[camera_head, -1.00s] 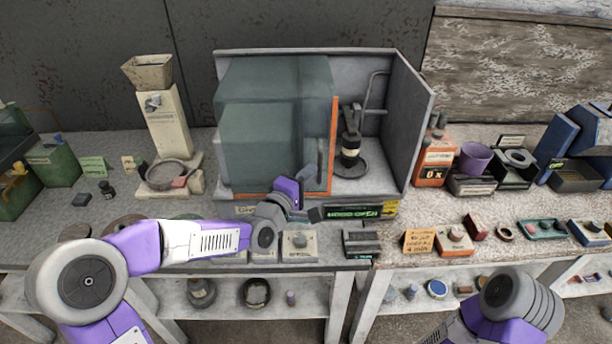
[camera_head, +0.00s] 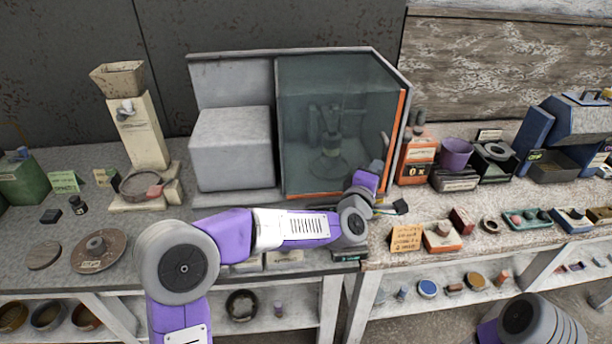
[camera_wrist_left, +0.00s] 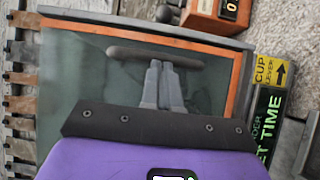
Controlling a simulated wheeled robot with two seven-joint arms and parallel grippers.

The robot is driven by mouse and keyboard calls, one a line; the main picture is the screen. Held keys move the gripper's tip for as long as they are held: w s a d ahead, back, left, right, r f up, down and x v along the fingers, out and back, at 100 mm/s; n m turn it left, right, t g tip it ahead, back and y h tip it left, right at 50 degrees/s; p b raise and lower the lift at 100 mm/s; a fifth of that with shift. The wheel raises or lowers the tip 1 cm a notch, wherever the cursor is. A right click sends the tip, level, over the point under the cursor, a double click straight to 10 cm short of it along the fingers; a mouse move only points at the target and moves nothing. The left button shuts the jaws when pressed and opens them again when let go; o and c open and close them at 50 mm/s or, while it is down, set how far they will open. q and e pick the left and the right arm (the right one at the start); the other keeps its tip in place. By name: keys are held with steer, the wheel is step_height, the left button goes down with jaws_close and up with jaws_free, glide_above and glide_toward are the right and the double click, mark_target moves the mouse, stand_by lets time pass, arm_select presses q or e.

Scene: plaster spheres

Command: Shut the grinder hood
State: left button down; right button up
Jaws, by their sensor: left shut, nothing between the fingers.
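The grinder hood (camera_head: 232,70) is a grey cabinet with a tinted sliding pane (camera_head: 300,100) edged in orange. The pane stands over the right half, its orange right edge close beside the cabinet's right wall. The dark grinder (camera_head: 331,143) shows dimly behind it. The left half is open in front, showing a pale grey block (camera_head: 232,150). My left gripper (camera_head: 377,166) is shut and empty at the pane's lower right. In the left wrist view its fingertips (camera_wrist_left: 160,66) are at the pane's dark bar handle (camera_wrist_left: 155,57); contact is unclear. My right gripper is out of view.
An orange box (camera_head: 416,158) and a purple cup (camera_head: 456,153) stand just right of the hood. A beige dispenser (camera_head: 139,130) stands to the left. Small labelled parts line the bench front at right, including an orange block (camera_head: 442,238).

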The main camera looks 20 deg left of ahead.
arm_select(q)
steer(key=shift+w+d+r, duration=0.1)
steer(key=shift+d, duration=0.05)
stand_by(0.3)
